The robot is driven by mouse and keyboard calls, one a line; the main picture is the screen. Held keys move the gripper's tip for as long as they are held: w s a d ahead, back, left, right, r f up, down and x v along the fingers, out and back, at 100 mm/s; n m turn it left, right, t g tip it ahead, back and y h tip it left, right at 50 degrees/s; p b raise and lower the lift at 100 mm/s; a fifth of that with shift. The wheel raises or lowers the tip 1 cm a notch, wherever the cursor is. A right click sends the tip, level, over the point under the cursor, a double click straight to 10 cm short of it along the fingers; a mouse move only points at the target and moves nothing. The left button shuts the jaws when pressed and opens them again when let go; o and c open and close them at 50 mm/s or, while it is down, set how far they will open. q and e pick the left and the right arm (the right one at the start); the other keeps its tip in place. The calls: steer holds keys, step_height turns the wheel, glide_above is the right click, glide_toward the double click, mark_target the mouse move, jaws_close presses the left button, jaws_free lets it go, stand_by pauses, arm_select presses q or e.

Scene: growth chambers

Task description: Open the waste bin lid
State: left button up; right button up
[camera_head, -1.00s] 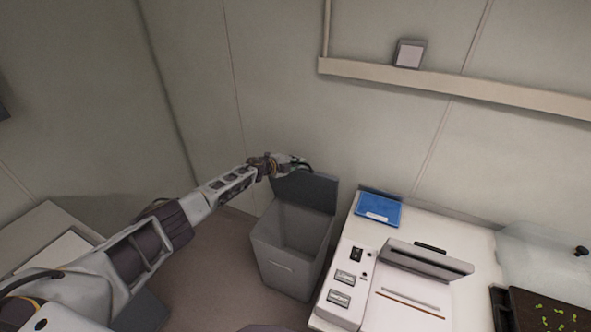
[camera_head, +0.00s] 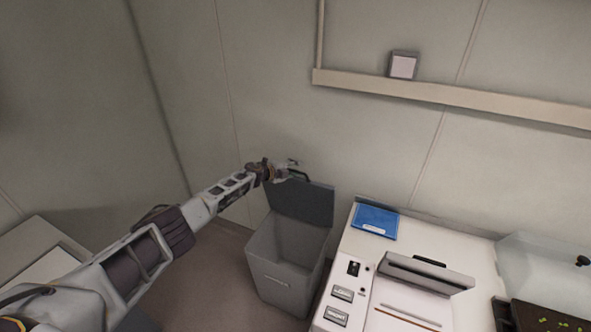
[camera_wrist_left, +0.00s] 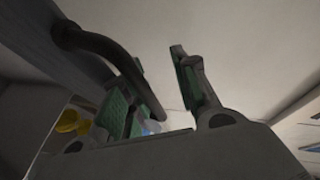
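The grey waste bin (camera_head: 272,282) stands on the floor against the wall, its top open and the inside visible. Its lid (camera_head: 303,203) stands raised at the back, close to upright. A dark curved handle (camera_head: 298,175) sits on the lid's top edge; the handle also shows large in the left wrist view (camera_wrist_left: 112,50). My left gripper (camera_head: 292,167) is at this handle. In the left wrist view its green-padded fingers (camera_wrist_left: 160,92) are spread apart, with the handle's bar crossing close to the left finger. I cannot tell whether they touch. My right gripper is out of view.
A white counter (camera_head: 345,245) with a grey-topped device (camera_head: 425,272) and a blue pad (camera_head: 375,221) stands right of the bin. A tray with seedlings (camera_head: 550,318) is at the far right. A wall rail (camera_head: 450,95) runs above. Floor left of the bin is clear.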

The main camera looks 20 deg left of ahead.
arm_select(q)
steer(key=shift+s+a, duration=0.2)
stand_by(0.5)
steer(key=v, duration=1.1)
steer(key=shift+s, duration=0.25)
stand_by(0.7)
steer(key=shift+r, duration=0.1)
stand_by(0.3)
